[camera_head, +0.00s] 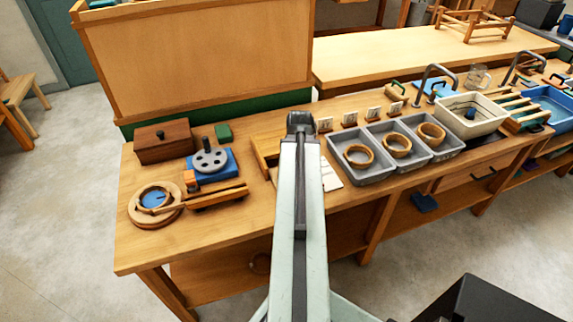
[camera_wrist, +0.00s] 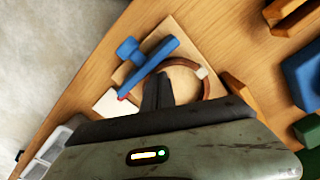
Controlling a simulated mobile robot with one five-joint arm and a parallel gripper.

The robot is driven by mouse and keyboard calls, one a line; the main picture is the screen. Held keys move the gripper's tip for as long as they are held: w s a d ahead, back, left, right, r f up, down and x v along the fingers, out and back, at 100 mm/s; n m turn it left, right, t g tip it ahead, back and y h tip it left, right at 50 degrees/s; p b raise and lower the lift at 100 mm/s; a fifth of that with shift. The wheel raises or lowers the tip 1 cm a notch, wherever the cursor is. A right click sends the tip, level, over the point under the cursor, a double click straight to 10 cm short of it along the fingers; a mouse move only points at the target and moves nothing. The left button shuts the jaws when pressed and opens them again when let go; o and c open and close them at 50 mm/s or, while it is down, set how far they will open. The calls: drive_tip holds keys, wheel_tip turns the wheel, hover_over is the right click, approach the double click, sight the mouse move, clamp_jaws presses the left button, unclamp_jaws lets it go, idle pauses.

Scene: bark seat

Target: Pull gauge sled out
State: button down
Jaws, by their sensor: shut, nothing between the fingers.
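In the wrist view, a blue T-shaped piece with a red tip (camera_wrist: 150,66), which looks like the gauge sled, lies on a pale wooden board (camera_wrist: 178,42). A brown ring (camera_wrist: 214,88) with a pale block on its rim lies on the same board, partly hidden by my gripper. My gripper (camera_wrist: 158,88) is shut and empty, its dark fingers over the ring and to the right of the red tip. I cannot tell whether they touch anything. In the head view my gripper (camera_head: 300,122) is above the bench, and my arm hides most of this board.
Left on the bench stand a brown box (camera_head: 163,141), a grey disc on a blue base (camera_head: 209,161) and a round wooden ring (camera_head: 143,212). Right are grey trays (camera_head: 362,176) with wooden rings and small cards behind. Bare bench top lies at the front left.

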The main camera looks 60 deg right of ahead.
drive_tip(key=shift+w+d+r+p, duration=0.15)
drive_tip(key=shift+w+r+p, duration=0.2)
drive_tip(key=shift+p, duration=0.3)
drive_tip(key=r+p, duration=0.6)
drive_tip(key=shift+w+d, duration=0.35)
